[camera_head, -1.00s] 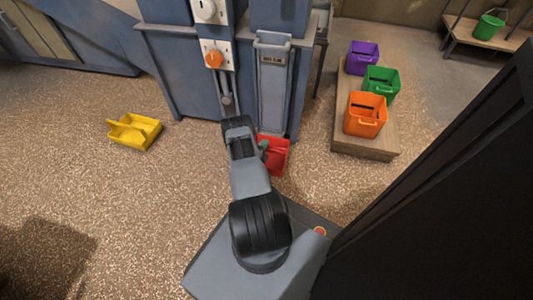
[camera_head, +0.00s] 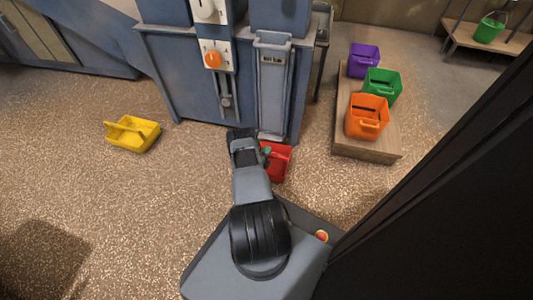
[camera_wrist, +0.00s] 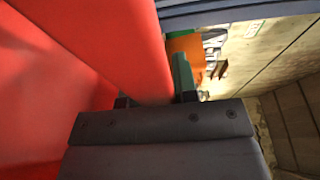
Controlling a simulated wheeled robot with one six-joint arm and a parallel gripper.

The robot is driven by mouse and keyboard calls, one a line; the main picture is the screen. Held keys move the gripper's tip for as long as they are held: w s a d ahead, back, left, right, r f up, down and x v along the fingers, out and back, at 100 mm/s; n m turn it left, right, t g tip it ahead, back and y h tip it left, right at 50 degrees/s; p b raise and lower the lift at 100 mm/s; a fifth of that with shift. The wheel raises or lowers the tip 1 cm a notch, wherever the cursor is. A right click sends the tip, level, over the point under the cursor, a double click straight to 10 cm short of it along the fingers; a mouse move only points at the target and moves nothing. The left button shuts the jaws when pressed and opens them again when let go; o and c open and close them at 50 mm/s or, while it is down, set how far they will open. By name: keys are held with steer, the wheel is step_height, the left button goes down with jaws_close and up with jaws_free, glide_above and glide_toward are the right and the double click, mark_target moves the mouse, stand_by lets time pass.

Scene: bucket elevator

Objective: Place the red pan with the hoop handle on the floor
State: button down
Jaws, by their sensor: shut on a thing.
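The red pan (camera_head: 279,163) shows in the head view just in front of the blue machine, partly hidden behind my arm. In the wrist view the red pan (camera_wrist: 50,80) fills the left side, and its thick red bar runs down between my fingers. My gripper (camera_wrist: 150,100) is shut on that red bar. In the head view my gripper (camera_head: 265,153) is mostly hidden by the arm, with a small green part showing at the pan. I cannot tell whether the pan touches the floor.
A yellow pan (camera_head: 134,134) with a handle lies on the speckled floor at left. Purple (camera_head: 362,60), green (camera_head: 382,87) and orange (camera_head: 367,117) bins stand on a low wooden platform (camera_head: 368,149) at right. The blue machine (camera_head: 190,80) stands ahead. Open floor lies at left.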

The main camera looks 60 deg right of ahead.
steer(key=c, duration=0.9)
jaws_free()
